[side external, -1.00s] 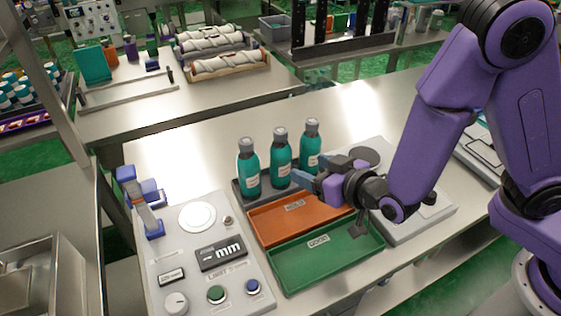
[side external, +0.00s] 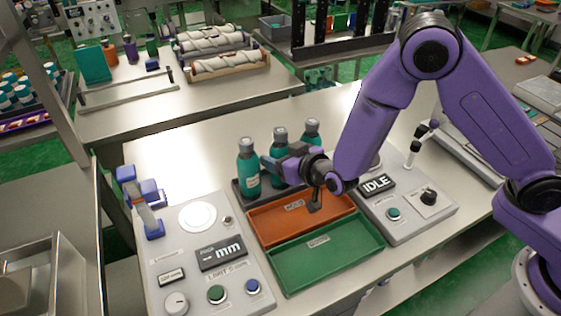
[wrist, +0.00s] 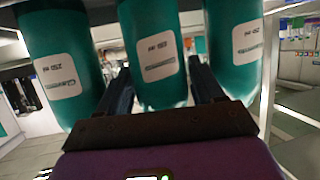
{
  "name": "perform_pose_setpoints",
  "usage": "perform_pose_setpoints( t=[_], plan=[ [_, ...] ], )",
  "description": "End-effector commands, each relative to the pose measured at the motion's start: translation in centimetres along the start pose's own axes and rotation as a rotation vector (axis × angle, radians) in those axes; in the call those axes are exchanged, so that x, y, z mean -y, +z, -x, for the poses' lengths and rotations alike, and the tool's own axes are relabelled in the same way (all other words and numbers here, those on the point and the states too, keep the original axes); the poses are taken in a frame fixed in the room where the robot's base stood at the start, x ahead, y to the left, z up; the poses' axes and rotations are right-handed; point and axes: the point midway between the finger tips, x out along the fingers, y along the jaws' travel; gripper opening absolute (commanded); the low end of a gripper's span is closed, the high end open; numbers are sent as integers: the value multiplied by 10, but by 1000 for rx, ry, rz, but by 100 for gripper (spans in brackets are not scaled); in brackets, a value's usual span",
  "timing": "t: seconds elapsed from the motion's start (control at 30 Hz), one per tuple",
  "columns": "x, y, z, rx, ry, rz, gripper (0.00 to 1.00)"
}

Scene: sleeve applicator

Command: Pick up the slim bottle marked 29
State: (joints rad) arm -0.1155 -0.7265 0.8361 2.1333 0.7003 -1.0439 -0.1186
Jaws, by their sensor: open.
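Three teal bottles with grey caps stand in a row in a dark rack (side external: 238,190): a left one (side external: 248,168), a middle one (side external: 280,138) and a right one (side external: 312,130). In the wrist view I see the left (wrist: 62,50), middle (wrist: 152,40) and right (wrist: 234,40) bottles, with white labels too small and blurred to read as 29. My gripper (side external: 273,165) is open at the row. In the wrist view its fingers (wrist: 162,85) lie either side of the middle bottle; I cannot tell whether they touch it. My gripper hides the middle bottle's lower part from the side.
An orange tray (side external: 285,232) and a green tray (side external: 325,262) lie in front of the rack. A gauge console (side external: 180,260) with knobs and buttons stands left; a box with an IDLE display (side external: 376,184) stands right. The table behind the bottles is clear.

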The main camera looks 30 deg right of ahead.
Motion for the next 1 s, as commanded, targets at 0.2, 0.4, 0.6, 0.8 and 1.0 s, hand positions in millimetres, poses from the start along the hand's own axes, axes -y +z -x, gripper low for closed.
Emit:
perform_pose_setpoints(
  t=[0.2, 0.4, 0.6, 0.8, 1.0],
  plan=[
    [0, 0, -18, 1, -1, 2, 67],
    [0, 0, -19, 1, -1, 2, 67],
    [0, 0, -19, 1, -1, 1, 21],
    [1, -1, -19, -2, -1, 0, 17],
    [1, -4, -18, -3, -2, 0, 17]
  ],
)
